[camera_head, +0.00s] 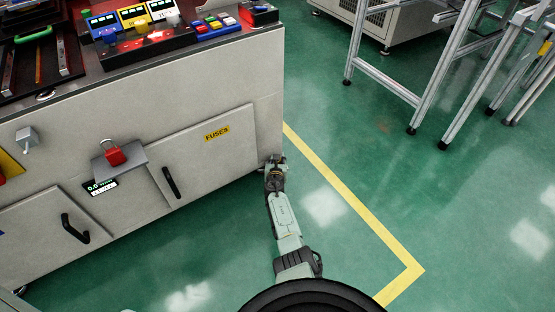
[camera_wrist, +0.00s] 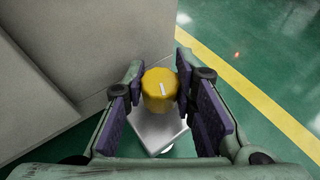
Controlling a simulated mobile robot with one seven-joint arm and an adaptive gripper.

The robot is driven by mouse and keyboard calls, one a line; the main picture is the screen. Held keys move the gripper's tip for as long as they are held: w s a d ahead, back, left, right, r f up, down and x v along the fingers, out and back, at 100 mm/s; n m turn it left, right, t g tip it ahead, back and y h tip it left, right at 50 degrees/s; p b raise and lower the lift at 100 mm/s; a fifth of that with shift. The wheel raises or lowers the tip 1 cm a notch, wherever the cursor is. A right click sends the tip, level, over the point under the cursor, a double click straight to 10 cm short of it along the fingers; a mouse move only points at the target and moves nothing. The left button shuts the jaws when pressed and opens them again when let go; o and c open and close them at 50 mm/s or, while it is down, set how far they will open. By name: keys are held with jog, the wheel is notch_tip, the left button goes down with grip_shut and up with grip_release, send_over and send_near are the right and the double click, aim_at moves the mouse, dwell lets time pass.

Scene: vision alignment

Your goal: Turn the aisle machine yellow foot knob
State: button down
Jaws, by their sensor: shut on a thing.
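In the wrist view the yellow foot knob (camera_wrist: 159,92) sits on a grey metal foot bracket (camera_wrist: 157,131) at the machine's lower corner. In the head view my gripper (camera_head: 274,167) reaches low to the near right corner of the aisle machine (camera_head: 215,90). The knob is hidden by my gripper in the head view.
A yellow floor line (camera_head: 345,195) runs right of my arm on the green floor. Metal frame legs (camera_head: 385,80) and a pale cabinet (camera_head: 400,22) stand at the back right. The machine front has a red knob (camera_head: 115,155) and door handles (camera_head: 171,182).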

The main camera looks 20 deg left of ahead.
jog(key=shift+m+h, duration=0.5)
jog(key=shift+h, duration=0.4)
jog(key=c, duration=1.3)
grip_release()
jog(key=shift+r, duration=0.1)
notch_tip(320, 180, up, 10)
jog(key=shift+f, duration=0.1)
